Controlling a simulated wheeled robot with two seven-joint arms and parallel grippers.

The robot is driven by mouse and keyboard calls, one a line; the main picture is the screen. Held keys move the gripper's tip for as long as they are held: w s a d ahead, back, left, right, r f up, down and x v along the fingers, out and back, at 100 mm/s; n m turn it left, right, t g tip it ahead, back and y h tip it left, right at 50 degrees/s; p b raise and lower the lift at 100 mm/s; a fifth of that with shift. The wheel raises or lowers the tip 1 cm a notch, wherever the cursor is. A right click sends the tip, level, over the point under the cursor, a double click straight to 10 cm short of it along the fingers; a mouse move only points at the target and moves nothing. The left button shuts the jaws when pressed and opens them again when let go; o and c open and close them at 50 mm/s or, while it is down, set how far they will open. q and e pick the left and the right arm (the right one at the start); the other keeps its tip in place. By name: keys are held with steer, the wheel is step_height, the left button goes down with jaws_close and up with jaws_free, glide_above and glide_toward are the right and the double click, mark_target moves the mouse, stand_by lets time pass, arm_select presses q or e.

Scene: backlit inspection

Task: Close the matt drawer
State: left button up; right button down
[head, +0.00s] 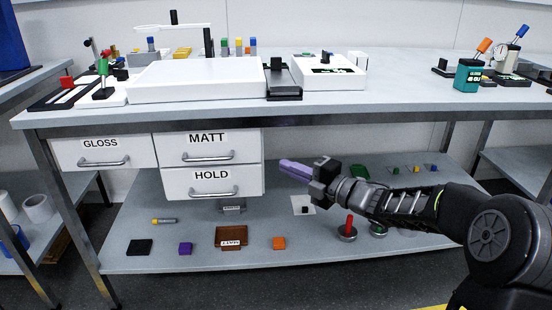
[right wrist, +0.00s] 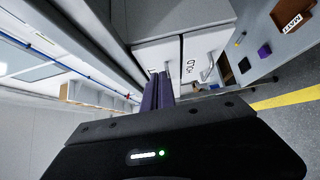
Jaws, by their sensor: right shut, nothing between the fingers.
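The MATT drawer (head: 174,144) is white with a grey bar handle. It hangs under the bench top, right of the GLOSS drawer (head: 66,152) and above the HOLD drawer (head: 180,182). Its front overlaps the right edge of the GLOSS front; I cannot tell exactly how far it stands out. My right gripper (head: 286,166), with purple fingers, is shut and empty, to the right of the drawer fronts and apart from them in the head view. In the right wrist view the fingers (right wrist: 159,92) point toward the white fronts, with the HOLD drawer (right wrist: 200,45) beside them. My left gripper is out of view.
The bench top (head: 400,92) carries a white light box (head: 195,82) and other instruments. The lower shelf (head: 180,252) holds a brown tray (head: 231,236), small blocks and a red-handled stamp (head: 348,229). A metal bench leg (head: 65,205) stands at left.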

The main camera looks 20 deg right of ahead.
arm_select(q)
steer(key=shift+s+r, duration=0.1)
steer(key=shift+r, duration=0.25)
arm_select(e)
steer(key=shift+v, duration=1.55)
